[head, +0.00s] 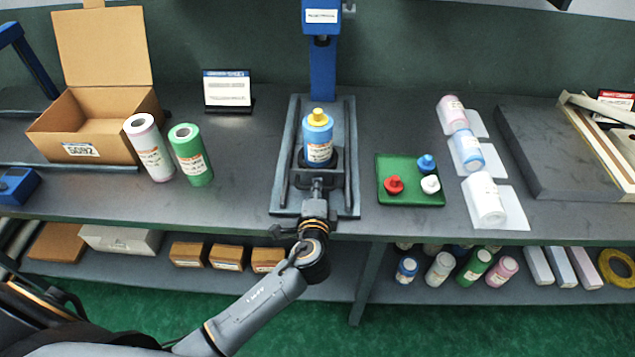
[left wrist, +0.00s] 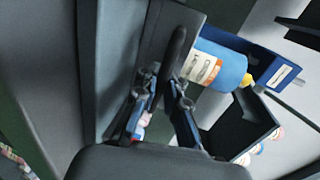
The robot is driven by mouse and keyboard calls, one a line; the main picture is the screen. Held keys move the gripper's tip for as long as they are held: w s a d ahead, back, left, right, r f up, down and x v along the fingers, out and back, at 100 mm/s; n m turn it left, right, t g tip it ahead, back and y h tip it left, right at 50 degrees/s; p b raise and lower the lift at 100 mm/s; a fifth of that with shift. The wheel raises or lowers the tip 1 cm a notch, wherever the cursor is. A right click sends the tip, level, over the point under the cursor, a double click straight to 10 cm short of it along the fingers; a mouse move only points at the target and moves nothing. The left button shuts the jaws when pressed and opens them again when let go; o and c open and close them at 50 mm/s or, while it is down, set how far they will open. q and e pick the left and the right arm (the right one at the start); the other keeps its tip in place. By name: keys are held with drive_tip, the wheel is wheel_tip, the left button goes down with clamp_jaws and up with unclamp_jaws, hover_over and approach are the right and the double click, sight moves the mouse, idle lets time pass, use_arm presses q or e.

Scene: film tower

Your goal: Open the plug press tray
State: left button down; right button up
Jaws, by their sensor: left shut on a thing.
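The plug press has a blue column (head: 323,70) and a dark base with rails (head: 286,170). Its tray (head: 302,182) lies between the rails, at the front part of the base. A blue roll (head: 317,140) with a yellow plug on top stands upright on the tray, in front of the column; the roll also shows in the left wrist view (left wrist: 222,67). My left gripper (head: 316,190) is at the tray's front, shut on its dark handle, which shows between the fingers in the left wrist view (left wrist: 177,48). My right gripper is in neither view.
A green tray (head: 411,199) with red, blue and white plugs lies right of the press. Three rolls lie on white holders (head: 508,205) farther right. An open cardboard box (head: 83,135) and pink and green rolls (head: 190,155) stand left. A lower shelf (head: 340,288) runs below.

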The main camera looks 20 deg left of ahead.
use_arm(q)
drive_tip(key=c, duration=1.4)
unclamp_jaws()
drive_tip(key=v, duration=1.2)
